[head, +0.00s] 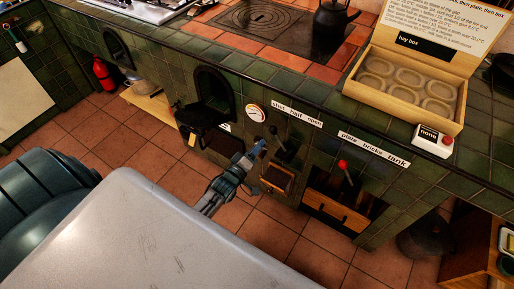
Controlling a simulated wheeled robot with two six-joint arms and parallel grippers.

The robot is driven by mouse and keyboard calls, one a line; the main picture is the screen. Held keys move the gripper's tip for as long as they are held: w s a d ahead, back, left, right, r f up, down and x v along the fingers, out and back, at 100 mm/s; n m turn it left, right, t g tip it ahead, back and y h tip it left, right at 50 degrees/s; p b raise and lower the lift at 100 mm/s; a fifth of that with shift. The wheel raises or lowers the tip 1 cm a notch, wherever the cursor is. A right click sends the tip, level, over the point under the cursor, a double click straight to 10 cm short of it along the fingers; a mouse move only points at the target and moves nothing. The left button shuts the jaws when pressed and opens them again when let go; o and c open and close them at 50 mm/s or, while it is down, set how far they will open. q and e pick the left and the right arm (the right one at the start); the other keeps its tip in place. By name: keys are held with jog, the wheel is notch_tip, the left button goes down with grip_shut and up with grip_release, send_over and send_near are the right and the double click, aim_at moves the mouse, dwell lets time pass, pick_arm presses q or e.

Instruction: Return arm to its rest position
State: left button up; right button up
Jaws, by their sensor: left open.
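My left gripper (257,149) is in the middle of the head view, with its arm coming up from the lower left. It is open, and I see nothing between its fingers. It is in front of the green tiled hearth front (235,115), close to a black-knobbed lever (277,138) and a small wooden drawer (277,179). I cannot tell whether it touches either of them. My right gripper is not in view.
A red-knobbed lever (344,167) stands above another wooden drawer (335,211). An open black oven door (203,114) juts out left of the gripper. A hay box (350,85), kettle (329,22) and button box (432,141) stand on top. Terracotta floor (160,155) is clear.

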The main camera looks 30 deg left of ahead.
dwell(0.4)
pick_arm(q)
jog(key=s+f+m+g+y, duration=0.1)
jog(key=s+f+m+g, duration=0.4)
jog(key=f, duration=1.1)
jog(key=s+f+m+g, duration=0.2)
jog(key=s+f+g, duration=0.2)
jog(key=s+f, duration=0.3)
jog(key=s+f+m+g, duration=0.3)
jog(key=s+f, duration=0.5)
jog(key=s, duration=1)
jog(key=s+f+m+g, duration=0.2)
jog(key=s+f+g, duration=0.2)
jog(key=s, duration=0.9)
notch_tip(320, 180, down, 3)
jog(key=shift+d+f+m+g, duration=0.15)
jog(key=shift+m+g, duration=0.15)
